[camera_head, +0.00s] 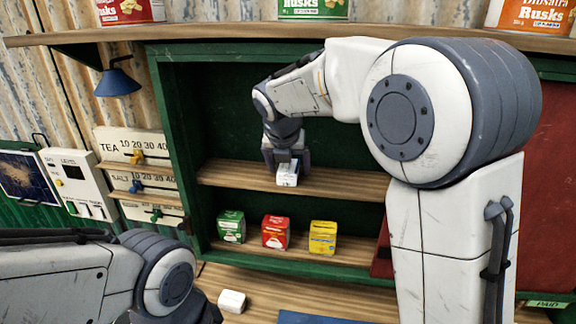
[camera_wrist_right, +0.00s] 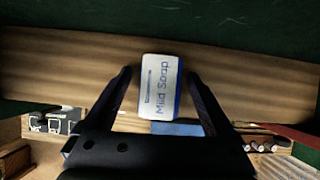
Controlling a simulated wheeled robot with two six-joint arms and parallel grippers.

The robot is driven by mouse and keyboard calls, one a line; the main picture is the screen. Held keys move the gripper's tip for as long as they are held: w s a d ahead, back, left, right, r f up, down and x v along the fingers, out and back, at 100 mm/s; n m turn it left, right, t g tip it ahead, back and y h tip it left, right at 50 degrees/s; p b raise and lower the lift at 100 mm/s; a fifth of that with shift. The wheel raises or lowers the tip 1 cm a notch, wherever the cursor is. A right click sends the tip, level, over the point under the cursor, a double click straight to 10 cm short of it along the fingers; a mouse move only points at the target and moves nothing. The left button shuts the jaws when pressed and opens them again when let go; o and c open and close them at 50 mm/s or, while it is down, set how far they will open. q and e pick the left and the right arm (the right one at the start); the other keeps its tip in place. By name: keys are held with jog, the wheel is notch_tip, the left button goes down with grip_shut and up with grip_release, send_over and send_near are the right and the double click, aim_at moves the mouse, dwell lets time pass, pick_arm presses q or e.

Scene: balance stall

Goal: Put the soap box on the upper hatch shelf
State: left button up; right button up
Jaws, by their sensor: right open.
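The soap box (camera_head: 288,174) is small and white with blue lettering. It sits on the upper hatch shelf (camera_head: 340,185), near its front edge. In the right wrist view the box (camera_wrist_right: 158,88) reads "Mild Soap" and lies between the tips of my right gripper (camera_wrist_right: 160,95). There are gaps between the box and both fingers.
Green (camera_head: 231,226), red (camera_head: 276,231) and yellow (camera_head: 322,237) boxes stand on the lower shelf. A small white object (camera_head: 232,301) lies on the counter beside a blue mat (camera_head: 310,318). A blue lamp (camera_head: 117,80) hangs at left. The upper shelf is otherwise clear.

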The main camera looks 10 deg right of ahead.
aim_at(286, 173)
jog(key=b+v, duration=0.1)
jog(key=v, duration=0.6)
jog(key=shift+r, duration=0.4)
jog(key=s+a+f+m+g+y, duration=0.1)
jog(key=s+a+f+m+g, duration=0.1)
jog(key=s+f+m, duration=0.4)
jog(key=s+a+f+m+g+y, duration=0.1)
jog(key=s+a+f+m, duration=0.2)
jog(key=s+f+m, duration=0.3)
jog(key=s+a+f+m+g+y, duration=0.1)
jog(key=s+f+m, duration=0.5)
jog(key=s+m, duration=0.6)
jog(key=s+a+g, duration=0.1)
jog(key=s+a, duration=0.1)
jog(key=s, duration=0.5)
jog(key=shift+s+f+m+g, duration=0.3)
jog(key=shift+s, duration=0.05)
